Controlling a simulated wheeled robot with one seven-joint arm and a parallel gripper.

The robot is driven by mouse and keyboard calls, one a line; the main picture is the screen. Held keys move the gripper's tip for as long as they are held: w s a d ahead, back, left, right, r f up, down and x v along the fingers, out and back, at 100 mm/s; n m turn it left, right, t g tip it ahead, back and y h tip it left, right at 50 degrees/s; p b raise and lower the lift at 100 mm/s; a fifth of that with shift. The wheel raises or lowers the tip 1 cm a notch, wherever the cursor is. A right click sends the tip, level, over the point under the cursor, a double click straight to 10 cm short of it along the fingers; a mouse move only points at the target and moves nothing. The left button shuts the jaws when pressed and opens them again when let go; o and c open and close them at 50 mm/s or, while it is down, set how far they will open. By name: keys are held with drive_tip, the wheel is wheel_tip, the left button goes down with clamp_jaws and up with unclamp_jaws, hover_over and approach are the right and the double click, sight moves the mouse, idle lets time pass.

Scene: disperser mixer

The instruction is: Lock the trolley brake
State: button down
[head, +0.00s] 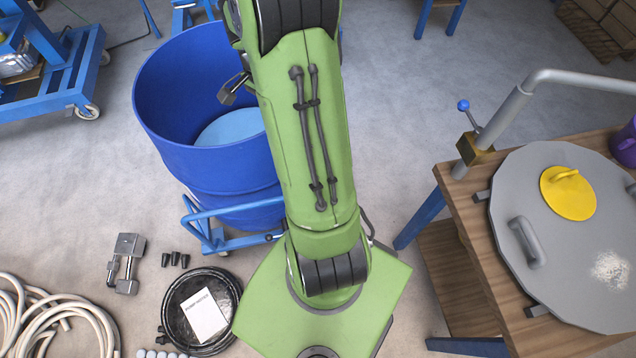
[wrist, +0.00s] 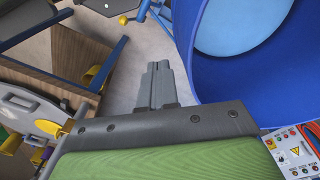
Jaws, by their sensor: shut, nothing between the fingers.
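The blue trolley (head: 205,232) stands on the floor under a large blue drum (head: 165,120); its low frame and front bar show, but much of it is hidden by the drum and my arm. I cannot make out its brake in the head view. In the wrist view, my gripper (wrist: 161,66) is shut and empty, its grey fingers together over pale floor. The blue drum (wrist: 220,85) is close on its right there, apart from the fingertips in the picture. A small yellow knob (wrist: 123,20) shows beyond the fingers to the left; I cannot tell what it belongs to.
A wooden bench (head: 455,200) with a grey round lid (head: 520,190) and a bent pipe (head: 510,105) stands at right. Hoses (head: 75,310), a metal clamp (head: 127,262) and a black ring (head: 230,290) lie on the floor at lower left. Open floor lies behind the drum.

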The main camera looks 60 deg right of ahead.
drive_tip(key=s+d+f+m+y, duration=0.1)
drive_tip(key=s+d+f+m, duration=0.2)
drive_tip(key=f, duration=0.3)
drive_tip(key=s+d+f+m+g+y+p, duration=0.1)
drive_tip(key=s+d+f+m, duration=0.1)
drive_tip(key=d+f+m, duration=0.2)
drive_tip(key=shift+s+d+f+m, duration=0.4)
drive_tip(key=shift+f+m, duration=0.1)
drive_tip(key=shift+f, duration=0.45)
drive_tip(key=shift+a+f, duration=0.1)
